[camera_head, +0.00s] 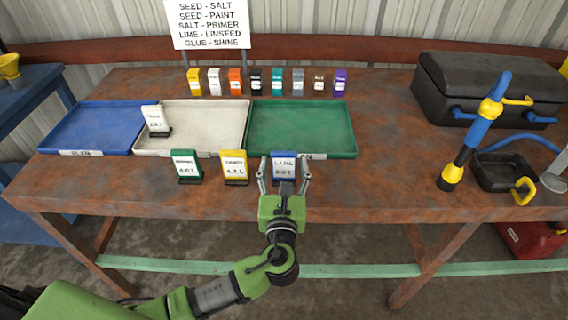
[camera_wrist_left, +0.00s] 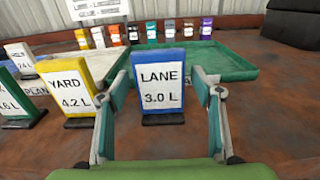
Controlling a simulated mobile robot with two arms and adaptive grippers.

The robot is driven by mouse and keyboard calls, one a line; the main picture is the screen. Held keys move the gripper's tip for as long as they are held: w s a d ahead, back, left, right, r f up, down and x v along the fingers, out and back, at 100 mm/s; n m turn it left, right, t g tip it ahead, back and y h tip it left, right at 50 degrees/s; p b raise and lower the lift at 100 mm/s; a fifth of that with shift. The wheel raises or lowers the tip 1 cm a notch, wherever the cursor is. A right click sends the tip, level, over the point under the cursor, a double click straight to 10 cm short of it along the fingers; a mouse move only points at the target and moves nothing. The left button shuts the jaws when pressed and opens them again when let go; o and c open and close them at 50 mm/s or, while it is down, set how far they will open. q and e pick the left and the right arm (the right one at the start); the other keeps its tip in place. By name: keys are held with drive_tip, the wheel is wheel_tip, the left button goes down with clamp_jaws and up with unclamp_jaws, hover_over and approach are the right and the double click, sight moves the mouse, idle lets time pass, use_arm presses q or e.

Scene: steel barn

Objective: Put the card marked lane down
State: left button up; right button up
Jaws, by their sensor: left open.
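The card marked LANE (camera_head: 284,167) is blue with a white label and stands upright near the table's front edge, before the green tray (camera_head: 300,131). In the left wrist view the LANE card (camera_wrist_left: 160,84) reads "LANE 3.0 L" and stands on a dark base. My left gripper (camera_head: 283,178) is open, with one finger on each side of the card. In the left wrist view the fingers (camera_wrist_left: 161,100) stand apart from it, with gaps on both sides. My right gripper is not in view.
A yellow YARD card (camera_head: 234,166) and a green card (camera_head: 187,166) stand to the left. A white card (camera_head: 155,119) stands in the cream tray (camera_head: 210,109), beside the blue tray (camera_head: 90,122). Several small containers line the back. A black case (camera_head: 480,85) is at right.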

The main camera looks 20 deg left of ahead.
use_arm(q)
drive_tip(key=b+v, duration=0.1)
drive_tip(key=v, duration=0.9)
drive_tip(key=shift+s, duration=0.4)
drive_tip(key=shift+d, duration=0.1)
